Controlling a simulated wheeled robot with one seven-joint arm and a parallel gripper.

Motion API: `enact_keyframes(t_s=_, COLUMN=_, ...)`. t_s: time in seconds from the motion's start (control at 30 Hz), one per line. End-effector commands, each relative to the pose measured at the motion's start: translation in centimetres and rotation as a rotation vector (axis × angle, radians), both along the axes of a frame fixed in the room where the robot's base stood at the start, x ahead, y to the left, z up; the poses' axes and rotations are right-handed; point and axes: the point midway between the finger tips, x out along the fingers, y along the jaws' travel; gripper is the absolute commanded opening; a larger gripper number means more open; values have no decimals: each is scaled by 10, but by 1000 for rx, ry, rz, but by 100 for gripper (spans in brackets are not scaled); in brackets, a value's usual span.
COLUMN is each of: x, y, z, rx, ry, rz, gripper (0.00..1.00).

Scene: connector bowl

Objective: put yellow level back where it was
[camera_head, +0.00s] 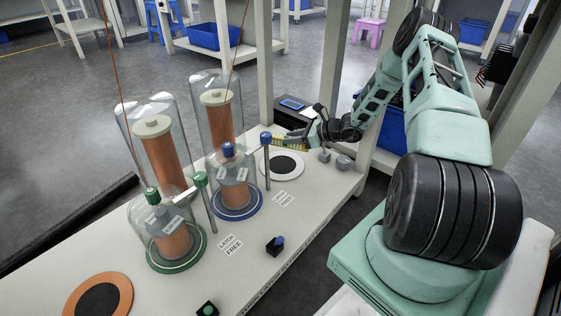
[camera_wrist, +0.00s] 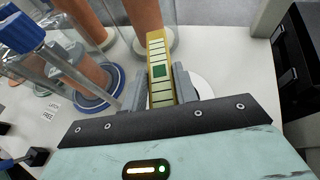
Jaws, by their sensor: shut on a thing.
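The yellow level (camera_head: 290,144) is a yellow bar with pale stripes, held above the table. It also shows in the wrist view (camera_wrist: 159,57), between the fingers and pointing away from me. My gripper (camera_head: 308,137) is shut on the level, and in the wrist view its two grey fingers (camera_wrist: 160,92) stand on either side of it. Below it in the head view, a white ring with a black centre (camera_head: 282,164) lies on the table. The near end of the level is hidden by my gripper.
Two clear cylinders with copper cores stand left, on a green-ringed base (camera_head: 176,262) and a blue-ringed base (camera_head: 236,213). A blue-topped post (camera_head: 266,165) stands close to the level. Grey pieces (camera_head: 343,162) lie at right. An orange ring (camera_head: 76,304) lies front left.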

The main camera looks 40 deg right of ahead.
Motion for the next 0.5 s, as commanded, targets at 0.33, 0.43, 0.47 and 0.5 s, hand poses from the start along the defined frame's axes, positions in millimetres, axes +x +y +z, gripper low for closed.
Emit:
enact_keyframes(t_s=0.33, x=0, y=0, z=-60, rx=0, ry=1, rz=1, gripper=0)
enact_keyframes(t_s=0.43, x=0, y=0, z=-67, rx=0, ry=0, rz=1, gripper=0)
enact_keyframes(t_s=0.47, x=0, y=0, z=-69, rx=0, ry=0, rz=1, gripper=0)
enact_keyframes(t_s=0.5, x=0, y=0, z=-74, rx=0, ry=0, rz=1, gripper=0)
